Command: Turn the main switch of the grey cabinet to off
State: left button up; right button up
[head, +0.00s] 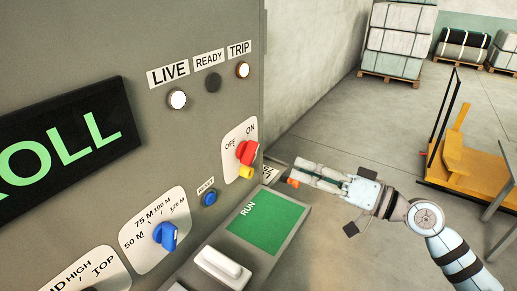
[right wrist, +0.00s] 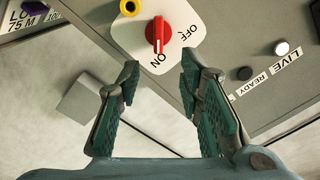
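The grey cabinet (head: 200,120) fills the left of the head view. Its main switch (head: 247,152) is a red knob on a white plate marked OFF and ON. In the right wrist view the knob (right wrist: 159,33) has its white line pointing at ON. A yellow part (head: 245,172) sits just below the knob; it also shows in the wrist view (right wrist: 130,8). My right gripper (head: 296,177) is to the right of the switch, apart from it. In the wrist view its fingers (right wrist: 158,75) are spread, empty, with the knob beyond the gap. My left gripper is not in view.
LIVE (head: 177,99) and TRIP (head: 242,70) lamps look lit; READY (head: 213,83) is dark. A blue button (head: 210,198), blue selector (head: 166,235) and green RUN panel (head: 268,222) lie below. An orange cart (head: 470,165) stands at right; floor between is clear.

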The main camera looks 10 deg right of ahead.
aim_at(255, 153)
jog(key=p+x, duration=0.2)
jog(key=x, duration=1.1)
jog(key=shift+d+p, duration=0.1)
jog(key=shift+p, duration=0.25)
jog(key=shift+f, duration=0.1)
jog(key=shift+d, duration=0.1)
grip_shut()
